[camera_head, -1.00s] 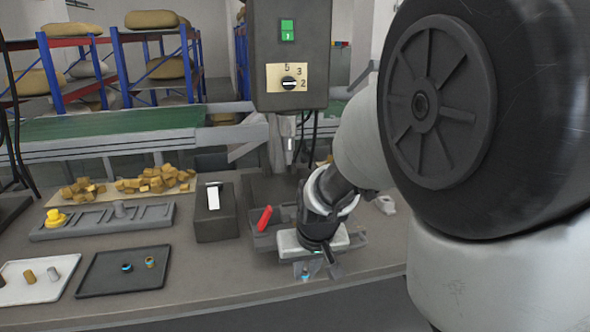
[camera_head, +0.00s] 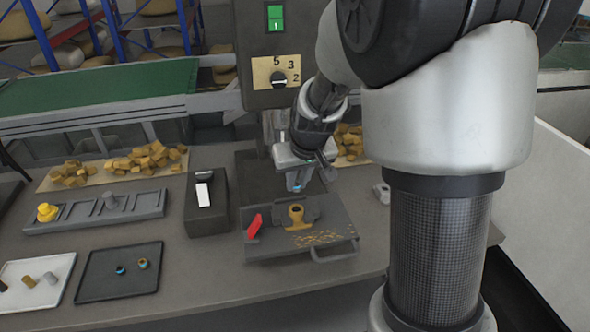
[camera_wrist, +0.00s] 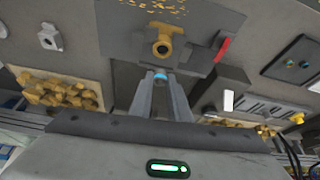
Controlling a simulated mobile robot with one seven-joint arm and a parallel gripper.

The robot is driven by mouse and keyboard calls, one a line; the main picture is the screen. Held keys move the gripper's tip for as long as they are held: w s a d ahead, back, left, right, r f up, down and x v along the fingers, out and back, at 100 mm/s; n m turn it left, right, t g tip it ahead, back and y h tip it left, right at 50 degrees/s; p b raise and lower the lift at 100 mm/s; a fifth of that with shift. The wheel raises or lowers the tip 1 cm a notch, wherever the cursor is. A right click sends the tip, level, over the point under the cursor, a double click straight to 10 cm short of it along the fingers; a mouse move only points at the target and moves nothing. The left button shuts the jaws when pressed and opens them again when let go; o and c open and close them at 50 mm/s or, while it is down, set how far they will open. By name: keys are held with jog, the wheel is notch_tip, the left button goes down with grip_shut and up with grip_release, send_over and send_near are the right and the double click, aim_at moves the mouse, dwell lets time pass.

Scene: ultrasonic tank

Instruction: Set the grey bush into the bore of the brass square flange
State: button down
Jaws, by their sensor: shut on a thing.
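The brass flange (camera_head: 296,214) sits in a dark fixture on the machine's table, its round bore facing up. In the wrist view the flange (camera_wrist: 161,45) lies just beyond my fingertips, with the bore dark and empty. My gripper (camera_head: 297,186) is shut and held above and behind the flange, apart from it. Between the fingertips in the wrist view (camera_wrist: 160,80) is a small piece with a bright blue top, taken to be the grey bush (camera_wrist: 160,74). The fingers hide most of it, so its grey body cannot be made out.
A red handle (camera_head: 254,226) stands left of the flange. A dark box with a white switch (camera_head: 204,192) is further left. A dark tray (camera_head: 96,287) holds two small rings; a white tray (camera_head: 20,297) holds small cylinders. The drill press head (camera_head: 276,85) rises behind my gripper.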

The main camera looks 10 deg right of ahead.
jog(key=shift+f+b, duration=2.25)
jog(key=shift+f, duration=0.8)
jog(key=shift+s+f+b, duration=0.1)
jog(key=shift+f+b, duration=0.35)
jog(key=shift+b, duration=0.35)
jog(key=c, duration=1.8)
grip_release()
jog(key=shift+c, duration=1.2)
jog(key=shift+o, duration=0.6)
jog(key=shift+r, duration=0.25)
jog(key=shift+o, duration=1.3)
jog(key=shift+r+p, duration=0.3)
jog(key=shift+p, duration=0.15)
jog(key=shift+r+p, duration=2.1)
jog(key=shift+r, duration=0.9)
